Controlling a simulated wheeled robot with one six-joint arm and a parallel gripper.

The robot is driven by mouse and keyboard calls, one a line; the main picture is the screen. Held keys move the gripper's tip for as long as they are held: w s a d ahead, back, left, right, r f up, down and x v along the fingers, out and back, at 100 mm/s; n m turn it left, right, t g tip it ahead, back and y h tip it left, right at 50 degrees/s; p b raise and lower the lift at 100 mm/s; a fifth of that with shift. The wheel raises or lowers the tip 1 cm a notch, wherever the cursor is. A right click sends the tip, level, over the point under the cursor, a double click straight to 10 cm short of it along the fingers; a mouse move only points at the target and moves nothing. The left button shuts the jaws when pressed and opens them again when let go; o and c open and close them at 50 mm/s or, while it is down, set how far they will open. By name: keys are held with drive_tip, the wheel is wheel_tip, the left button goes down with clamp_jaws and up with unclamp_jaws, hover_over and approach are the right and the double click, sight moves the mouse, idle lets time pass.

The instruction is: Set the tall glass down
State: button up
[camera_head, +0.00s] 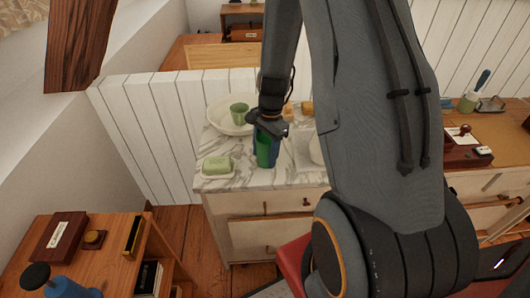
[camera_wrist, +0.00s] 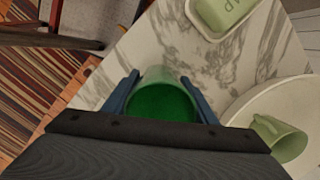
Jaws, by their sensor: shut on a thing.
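The tall glass (camera_head: 263,150) is green and see-through. My gripper (camera_head: 268,138) is shut on it, over the marble top (camera_head: 285,178) of the white cabinet. In the wrist view the glass (camera_wrist: 162,98) sits between the two blue fingers of my gripper (camera_wrist: 162,90), with its round mouth towards the camera. The glass looks upright. I cannot tell whether its base touches the marble.
A green soap bar on a dish (camera_head: 217,166) lies left of the glass. A white basin (camera_head: 222,113) holding a green cup (camera_head: 239,114) stands behind. A wooden desk (camera_head: 120,215) is at front left. Bare marble shows in front of the glass.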

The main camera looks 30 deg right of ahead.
drive_tip(key=shift+f, duration=0.1)
drive_tip(key=o, duration=1.2)
wheel_tip(320, 180, up, 12)
drive_tip(key=d+b, duration=0.1)
drive_tip(key=b, duration=0.2)
drive_tip(key=shift+s+a+r+n+t+h, duration=0.3)
drive_tip(key=shift+s+a+n, duration=1.6)
drive_tip(key=shift+n, duration=0.65)
drive_tip(key=shift+s+a+r+n+t+h, duration=0.15)
drive_tip(key=shift+s+a+r+n+t, duration=0.15)
drive_tip(key=shift+s+a+n, duration=1.7)
drive_tip(key=shift+s+a+r+n+t+h, duration=0.25)
drive_tip(key=shift+s+a+n, duration=1.1)
drive_tip(key=shift+s+n, duration=1.25)
drive_tip(key=shift+w+n, duration=0.45)
drive_tip(key=shift+w, duration=0.05)
